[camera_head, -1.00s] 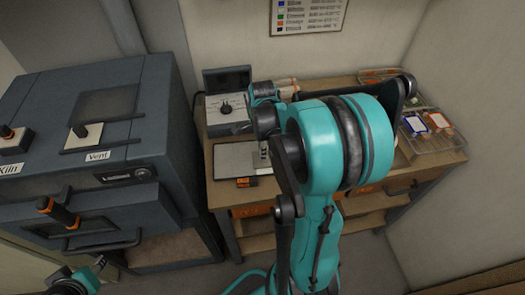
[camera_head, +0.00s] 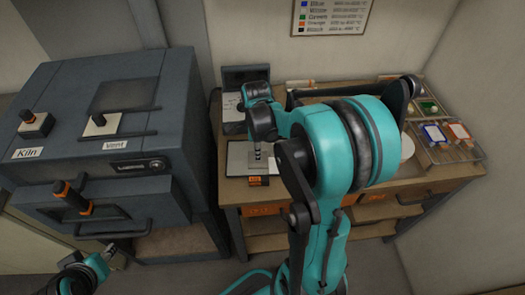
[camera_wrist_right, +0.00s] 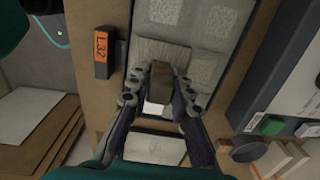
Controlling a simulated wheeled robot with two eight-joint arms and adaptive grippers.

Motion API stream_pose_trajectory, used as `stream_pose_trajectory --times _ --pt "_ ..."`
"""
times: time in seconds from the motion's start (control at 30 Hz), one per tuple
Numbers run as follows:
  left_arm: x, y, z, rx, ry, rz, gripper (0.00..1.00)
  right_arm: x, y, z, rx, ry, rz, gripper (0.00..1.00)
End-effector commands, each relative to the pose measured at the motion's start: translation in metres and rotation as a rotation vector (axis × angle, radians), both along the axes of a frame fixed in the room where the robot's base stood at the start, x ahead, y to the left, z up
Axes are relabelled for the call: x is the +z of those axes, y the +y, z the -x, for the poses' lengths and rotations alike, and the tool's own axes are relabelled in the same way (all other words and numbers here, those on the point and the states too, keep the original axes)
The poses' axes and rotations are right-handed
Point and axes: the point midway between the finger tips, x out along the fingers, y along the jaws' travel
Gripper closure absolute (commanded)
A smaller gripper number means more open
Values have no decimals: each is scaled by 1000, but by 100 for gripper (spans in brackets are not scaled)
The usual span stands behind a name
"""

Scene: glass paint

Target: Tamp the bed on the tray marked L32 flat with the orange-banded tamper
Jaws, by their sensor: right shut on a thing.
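The tray marked L32 (camera_head: 236,158) lies on the bench, partly behind my right arm. Its orange L32 label (camera_wrist_right: 101,45) is on a dark block at the tray's edge. In the right wrist view the pale, grainy bed (camera_wrist_right: 190,42) shows several square patches of differing texture. My right gripper (camera_wrist_right: 159,82) is shut on a brownish block-like thing, taken as the tamper (camera_wrist_right: 158,92), over the bed. I see no orange band on it, and cannot tell whether it touches the bed. My left gripper (camera_head: 110,252) is small at lower left, its jaws unclear.
A dark kiln (camera_head: 90,110) with switches stands left of the bench (camera_head: 330,185). A grey control box (camera_head: 232,112) sits behind the tray. A clear compartment tray (camera_head: 448,150) with coloured pieces is at right. My right arm hides the bench's middle.

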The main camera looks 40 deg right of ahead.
Motion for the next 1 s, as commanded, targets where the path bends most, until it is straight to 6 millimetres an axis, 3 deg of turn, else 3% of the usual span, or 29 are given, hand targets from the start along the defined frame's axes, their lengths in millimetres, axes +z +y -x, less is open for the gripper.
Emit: stream_pose_trajectory --times 0.27,0.57,1.0 --pt "-1 0 0 0 0 0 60 -1 0 0 0 0 0 100" --pt "-14 0 0 0 0 0 60 -16 0 0 0 0 0 100" --pt "-14 0 0 0 0 0 60 -16 0 0 0 0 0 100"
